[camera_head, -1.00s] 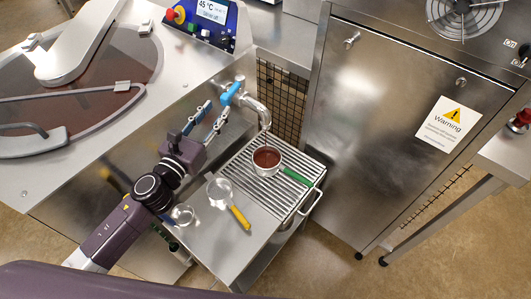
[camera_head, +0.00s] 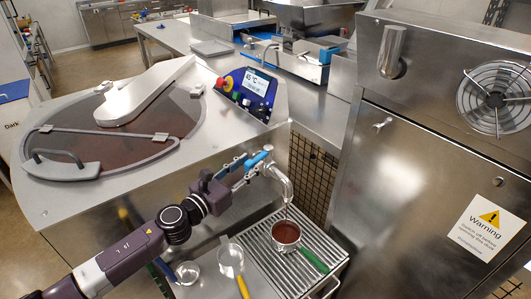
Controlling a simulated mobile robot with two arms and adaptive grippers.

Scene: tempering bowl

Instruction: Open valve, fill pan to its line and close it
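The pan with a green handle (camera_head: 313,262) stands on the slatted drip grate (camera_head: 262,262) under the spout (camera_head: 283,183). Brown chocolate (camera_head: 286,232) fills much of it; its line cannot be made out. A thin brown stream seems to run from the spout into the pan. The valve's blue lever (camera_head: 257,159) sits on top of the spout pipe. My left gripper (camera_head: 243,171) is at the lever's left, fingers apart; whether they touch the lever cannot be told. My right gripper is not in view.
A steel cabinet (camera_head: 420,190) closes off the right.

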